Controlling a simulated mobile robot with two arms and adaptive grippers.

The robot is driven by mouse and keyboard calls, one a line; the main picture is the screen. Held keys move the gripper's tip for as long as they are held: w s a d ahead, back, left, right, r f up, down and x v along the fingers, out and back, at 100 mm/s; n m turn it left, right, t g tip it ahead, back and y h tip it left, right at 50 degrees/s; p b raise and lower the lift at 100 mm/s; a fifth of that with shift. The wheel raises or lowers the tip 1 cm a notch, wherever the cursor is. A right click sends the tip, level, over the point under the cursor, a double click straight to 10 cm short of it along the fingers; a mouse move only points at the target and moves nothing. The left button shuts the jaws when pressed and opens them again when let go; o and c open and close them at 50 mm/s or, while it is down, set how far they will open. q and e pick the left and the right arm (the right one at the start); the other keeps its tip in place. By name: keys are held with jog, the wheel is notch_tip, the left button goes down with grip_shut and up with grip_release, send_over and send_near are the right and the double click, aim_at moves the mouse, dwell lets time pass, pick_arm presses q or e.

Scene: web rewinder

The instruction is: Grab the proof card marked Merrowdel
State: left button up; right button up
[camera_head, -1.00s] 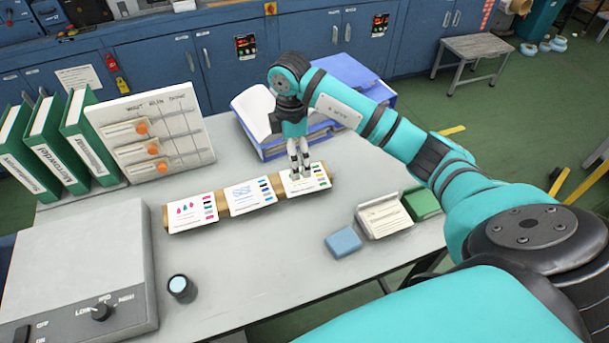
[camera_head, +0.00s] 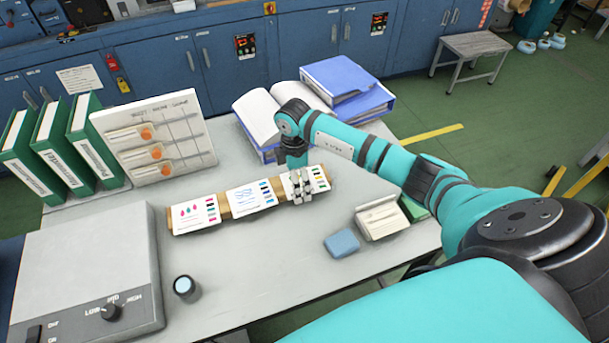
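Three white proof cards stand in a row on a wooden holder (camera_head: 224,212) on the table. The left card (camera_head: 194,213) has pink drops, the middle card (camera_head: 246,197) has blue lines, and the right card (camera_head: 318,176) has a strip of colour swatches. I cannot read the name Merrowdel on any card. My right gripper (camera_head: 306,194) points down in front of the right card and covers its middle and lower part. Whether its fingers are open or shut, or touch the card, I cannot tell. My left gripper is not in view.
Green binders (camera_head: 60,150) and a white board (camera_head: 185,120) with orange knobs stand at the back left. An open book (camera_head: 262,108) and blue binders (camera_head: 345,78) lie behind the cards. A grey control box (camera_head: 85,265), a small knobbed cylinder (camera_head: 184,286) and a blue block (camera_head: 342,243) are nearer.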

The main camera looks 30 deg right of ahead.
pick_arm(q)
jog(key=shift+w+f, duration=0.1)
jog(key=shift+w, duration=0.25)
pick_arm(e)
jog(key=shift+f, duration=0.25)
jog(key=c, duration=0.9)
jog(key=shift+r, duration=0.15)
